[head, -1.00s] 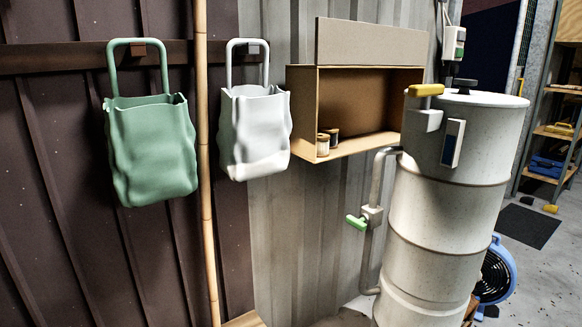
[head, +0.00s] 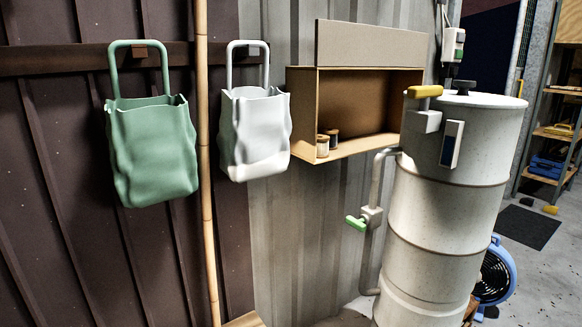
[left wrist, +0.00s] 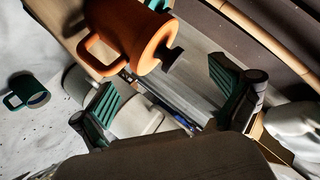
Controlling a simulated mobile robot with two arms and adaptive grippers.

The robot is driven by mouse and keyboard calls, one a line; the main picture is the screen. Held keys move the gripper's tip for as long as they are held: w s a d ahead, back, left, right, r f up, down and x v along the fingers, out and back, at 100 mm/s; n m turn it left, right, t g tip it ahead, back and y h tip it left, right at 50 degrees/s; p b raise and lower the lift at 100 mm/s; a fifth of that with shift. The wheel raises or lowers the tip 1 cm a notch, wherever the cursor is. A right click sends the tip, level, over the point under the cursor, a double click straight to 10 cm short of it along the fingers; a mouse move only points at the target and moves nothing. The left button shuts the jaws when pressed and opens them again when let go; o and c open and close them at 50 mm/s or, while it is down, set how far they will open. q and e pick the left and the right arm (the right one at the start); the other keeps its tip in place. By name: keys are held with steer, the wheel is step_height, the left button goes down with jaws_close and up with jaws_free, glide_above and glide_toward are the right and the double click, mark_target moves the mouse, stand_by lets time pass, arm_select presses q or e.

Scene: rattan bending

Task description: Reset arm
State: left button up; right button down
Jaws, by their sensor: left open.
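My left gripper (left wrist: 163,100) shows in the left wrist view. Its two fingers with green ribbed pads stand wide apart, and nothing is held between them. An orange cylindrical vessel with a loop handle (left wrist: 125,32) is at the top of that view, beyond the fingers and apart from them as far as I can tell. Neither gripper shows in the head view. My right gripper is in no view.
In the head view a green bag (head: 152,150) and a white bag (head: 255,135) hang on the wall beside a bamboo pole (head: 204,180). A wooden box shelf (head: 370,45) and large white drum (head: 440,220) stand right. A green mug (left wrist: 22,92) shows in the left wrist view.

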arm_select(q)
steer(key=s+a+f+n+g+y, duration=0.1)
steer(key=s+a+f+n+g, duration=0.15)
steer(key=s+f, duration=0.35)
steer(key=s+a+f+n+g+y, duration=0.1)
steer(key=s+a+f+n+g, duration=0.1)
steer(key=s+f+n+g, duration=0.3)
steer(key=s+a+f+g+p, duration=0.1)
steer(key=s+p, duration=0.4)
steer(key=s, duration=0.5)
steer(key=s+a+f+g+p, duration=0.1)
steer(key=s+f+p, duration=0.3)
steer(key=s, duration=0.6)
steer(key=s+a+f+g+p, duration=0.1)
steer(key=s+f+g+p, duration=0.1)
steer(key=s+p, duration=0.6)
steer(key=shift+s+a+f, duration=0.3)
steer(key=shift+s+f, duration=0.1)
steer(key=shift+s, duration=0.65)
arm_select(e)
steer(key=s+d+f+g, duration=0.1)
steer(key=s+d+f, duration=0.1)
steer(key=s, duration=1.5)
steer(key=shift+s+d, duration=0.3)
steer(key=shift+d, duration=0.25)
arm_select(q)
steer(key=shift+g, duration=0.25)
